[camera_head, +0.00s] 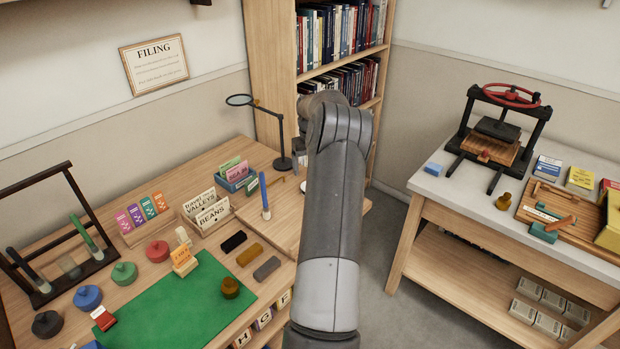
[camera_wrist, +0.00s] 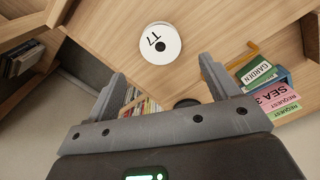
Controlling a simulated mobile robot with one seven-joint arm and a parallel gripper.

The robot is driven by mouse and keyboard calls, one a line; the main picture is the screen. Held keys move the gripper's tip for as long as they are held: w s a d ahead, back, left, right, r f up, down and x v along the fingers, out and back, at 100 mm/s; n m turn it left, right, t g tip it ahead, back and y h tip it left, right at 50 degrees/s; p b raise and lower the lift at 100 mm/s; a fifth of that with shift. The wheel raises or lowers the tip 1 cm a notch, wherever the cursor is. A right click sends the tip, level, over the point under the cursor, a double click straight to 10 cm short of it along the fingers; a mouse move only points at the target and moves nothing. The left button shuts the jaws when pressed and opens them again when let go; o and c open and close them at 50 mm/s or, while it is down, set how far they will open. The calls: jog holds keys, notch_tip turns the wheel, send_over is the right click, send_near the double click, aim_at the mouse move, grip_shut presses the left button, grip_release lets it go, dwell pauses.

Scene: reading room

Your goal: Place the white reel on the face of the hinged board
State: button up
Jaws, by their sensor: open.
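The white reel (camera_wrist: 168,34), a round disc marked T7 with a dark centre hole, lies flat on pale wood in the wrist view. In the head view only a white sliver (camera_head: 303,186) shows beside my arm; the rest is hidden. My gripper (camera_wrist: 162,72) is open and empty, its fingers spread just short of the reel in the wrist picture and apart from it. A plain wooden panel (camera_head: 284,222) at the desk's right side may be the hinged board; I cannot tell for sure, and my arm covers part of it.
A blue card box (camera_head: 236,180) stands left of my arm, with a magnifier lamp (camera_head: 283,140) behind. A blue upright marker (camera_head: 265,195) and several coloured blocks stand nearer. A green mat (camera_head: 180,305) lies at the front. A bookcase (camera_head: 272,60) rises behind; a separate press table (camera_head: 440,182) stands right.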

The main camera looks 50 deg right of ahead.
jog(key=shift+r, duration=1.7)
jog(key=w+a+r+n+h, duration=0.1)
jog(key=w+a+r, duration=0.1)
jog(key=a+r, duration=0.5)
jog(key=w+a+r+n, duration=0.15)
jog(key=a+r, duration=0.35)
jog(key=a, duration=0.5)
jog(key=s+a+r+t+h, duration=0.1)
jog(key=s+a+r, duration=0.15)
jog(key=a, duration=0.55)
jog(key=s+a+r+t, duration=0.1)
jog(key=a+r, duration=0.3)
jog(key=a, duration=0.3)
jog(key=s+a+r+n+t, duration=0.2)
jog(key=s+a+r, duration=0.1)
jog(key=s+a, duration=0.95)
jog(key=s+a+f+t+y, duration=0.1)
jog(key=s+a+f, duration=0.3)
jog(key=s+a, duration=0.5)
jog(key=shift+s+a+f+n+t+y, duration=0.3)
jog(key=shift+s+n+y, duration=0.2)
jog(key=shift+s, duration=0.25)
jog(key=shift+o, duration=0.4)
